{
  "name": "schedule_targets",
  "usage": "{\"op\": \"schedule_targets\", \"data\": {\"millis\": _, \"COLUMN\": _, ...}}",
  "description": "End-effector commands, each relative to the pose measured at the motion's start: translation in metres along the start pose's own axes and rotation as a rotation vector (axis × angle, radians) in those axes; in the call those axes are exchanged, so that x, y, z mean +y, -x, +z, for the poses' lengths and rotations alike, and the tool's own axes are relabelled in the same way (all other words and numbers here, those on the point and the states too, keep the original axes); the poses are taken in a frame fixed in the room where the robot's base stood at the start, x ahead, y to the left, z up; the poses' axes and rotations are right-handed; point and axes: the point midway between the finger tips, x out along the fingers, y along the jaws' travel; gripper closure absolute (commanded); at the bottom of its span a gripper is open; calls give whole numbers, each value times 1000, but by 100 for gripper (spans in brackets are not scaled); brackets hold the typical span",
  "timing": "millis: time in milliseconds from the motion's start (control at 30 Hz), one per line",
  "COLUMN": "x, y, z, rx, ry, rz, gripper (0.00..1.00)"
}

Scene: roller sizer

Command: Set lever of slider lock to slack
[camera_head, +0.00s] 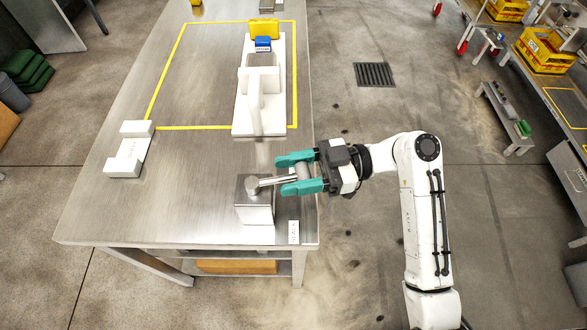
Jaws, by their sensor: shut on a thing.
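The slider lock (255,205) is a steel block standing near the front right edge of the metal table. Its lever (268,182) is a metal rod reaching right from a round hub on top of the block. My gripper (284,174) has teal fingers and comes in from the right, over the table's right edge. Its fingers are shut on the lever's outer end, one finger on the far side and one on the near side. A small white label plate (293,232) lies to the right of the block; its writing is too small to read.
A white machine (245,115) with blue and yellow blocks stands inside a yellow outline on the table (190,215). A white notched block (128,155) sits at the left edge. Open floor lies right of the table; a low bench (505,115) stands farther off.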

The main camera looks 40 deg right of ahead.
Motion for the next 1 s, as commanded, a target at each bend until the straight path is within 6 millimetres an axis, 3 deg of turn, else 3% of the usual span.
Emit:
{"op": "schedule_targets", "data": {"millis": 300, "x": -15, "y": -2, "z": 2, "rx": -1, "ry": -3, "rz": 184, "gripper": 100}}
{"op": "schedule_targets", "data": {"millis": 700, "x": -16, "y": -1, "z": 0, "rx": 0, "ry": -1, "rz": 215, "gripper": 100}}
{"op": "schedule_targets", "data": {"millis": 733, "x": -16, "y": -1, "z": 0, "rx": 0, "ry": -1, "rz": 215, "gripper": 47}}
{"op": "schedule_targets", "data": {"millis": 933, "x": -16, "y": -1, "z": 0, "rx": 0, "ry": -1, "rz": 214, "gripper": 28}}
{"op": "schedule_targets", "data": {"millis": 1000, "x": -16, "y": -1, "z": 0, "rx": 0, "ry": 0, "rz": 214, "gripper": 28}}
